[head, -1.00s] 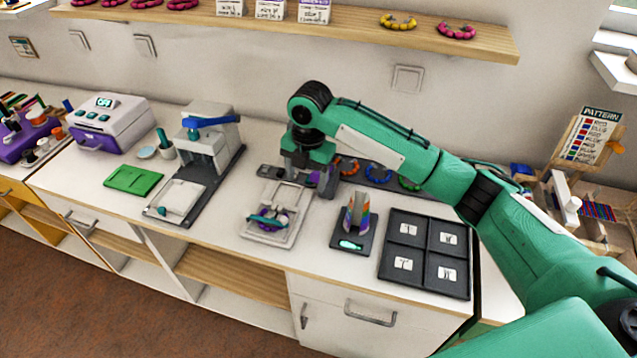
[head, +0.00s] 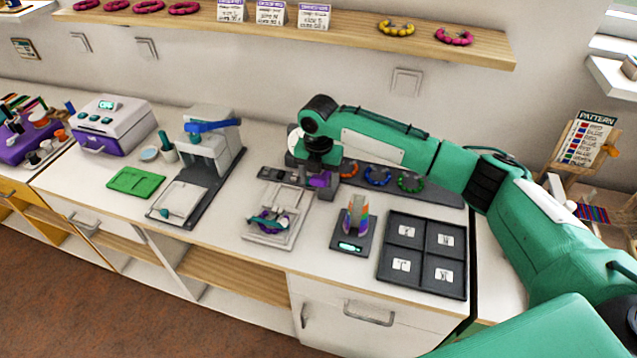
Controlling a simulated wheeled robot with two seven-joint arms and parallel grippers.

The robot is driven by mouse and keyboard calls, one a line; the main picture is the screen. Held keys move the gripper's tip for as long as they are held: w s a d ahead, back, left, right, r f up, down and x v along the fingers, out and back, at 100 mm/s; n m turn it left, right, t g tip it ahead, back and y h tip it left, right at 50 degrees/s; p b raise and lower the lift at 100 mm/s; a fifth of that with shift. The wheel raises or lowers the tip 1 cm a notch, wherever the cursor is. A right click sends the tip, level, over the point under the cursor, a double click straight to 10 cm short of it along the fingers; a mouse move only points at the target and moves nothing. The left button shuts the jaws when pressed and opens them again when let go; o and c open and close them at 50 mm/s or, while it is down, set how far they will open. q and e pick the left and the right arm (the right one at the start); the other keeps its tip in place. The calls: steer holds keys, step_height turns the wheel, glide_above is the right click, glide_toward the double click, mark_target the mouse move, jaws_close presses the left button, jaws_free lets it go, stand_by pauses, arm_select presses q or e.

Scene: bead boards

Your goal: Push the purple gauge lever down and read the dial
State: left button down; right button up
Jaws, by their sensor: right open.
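The purple gauge lever (head: 320,179) shows only as a small purple patch, close by my right gripper (head: 316,186). The gauge's pale round dial (head: 292,139) peeks out to the left of my right wrist; most of it is hidden by the arm, so its reading cannot be seen. My right gripper is open and low, pointing down just behind the white tray. It overlaps the lever in the picture, and I cannot tell whether they touch. My left gripper is not in view.
A white tray (head: 258,237) with a purple and teal bracelet lies in front of the gripper. A scale (head: 349,246) with a coloured cone and a dark sorting tray (head: 426,254) stand to the right. A press (head: 207,155) stands left. Bracelets lie on a dark strip behind.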

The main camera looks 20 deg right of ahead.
steer(key=shift+f, duration=1.65)
steer(key=c, duration=1.4)
